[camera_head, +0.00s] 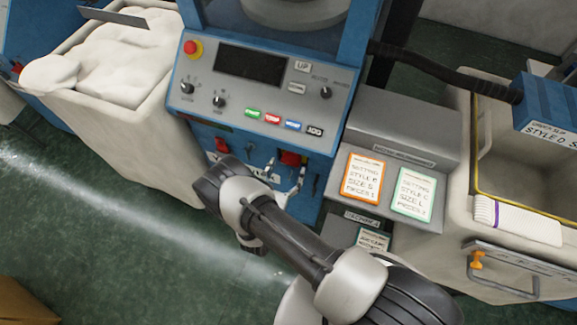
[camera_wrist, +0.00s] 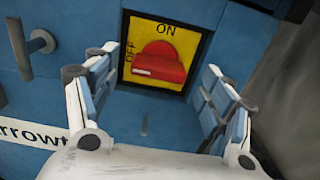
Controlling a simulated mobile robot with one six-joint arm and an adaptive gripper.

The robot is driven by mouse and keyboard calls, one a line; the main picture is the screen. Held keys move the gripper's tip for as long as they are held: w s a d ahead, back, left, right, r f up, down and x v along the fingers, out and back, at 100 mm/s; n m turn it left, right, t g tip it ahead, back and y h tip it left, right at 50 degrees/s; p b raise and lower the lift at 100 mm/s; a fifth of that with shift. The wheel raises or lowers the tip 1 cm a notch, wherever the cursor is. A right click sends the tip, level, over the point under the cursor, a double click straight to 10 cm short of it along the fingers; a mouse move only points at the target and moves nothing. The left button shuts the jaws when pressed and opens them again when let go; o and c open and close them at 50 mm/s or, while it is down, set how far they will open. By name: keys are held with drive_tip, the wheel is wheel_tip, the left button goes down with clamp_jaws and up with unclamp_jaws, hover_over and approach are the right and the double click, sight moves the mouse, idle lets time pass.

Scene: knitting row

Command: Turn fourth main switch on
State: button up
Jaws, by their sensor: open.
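A red rotary switch (camera_wrist: 160,63) sits on a yellow plate (camera_wrist: 187,43) in a black frame on a blue machine panel. The plate reads ON at the top and OFF at the left. The red handle looks to lie roughly sideways, in line with OFF. My gripper (camera_wrist: 158,66) is open and empty, with one finger on each side of the switch in the picture; contact cannot be told. In the head view the red switch (camera_head: 290,158) shows just beyond my gripper (camera_head: 286,176), low on the machine front, partly hidden.
Above is the control panel (camera_head: 250,100) with a red emergency button (camera_head: 193,47) and knobs. A grey stand (camera_head: 400,130) with setting cards and a bin (camera_head: 487,190) stand right; a cloth-filled bin (camera_head: 140,130) stands left.

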sight(292, 159)
drive_tip(key=shift+x, duration=1.05)
drive_tip(key=shift+c, duration=0.6)
drive_tip(key=c, duration=0.9)
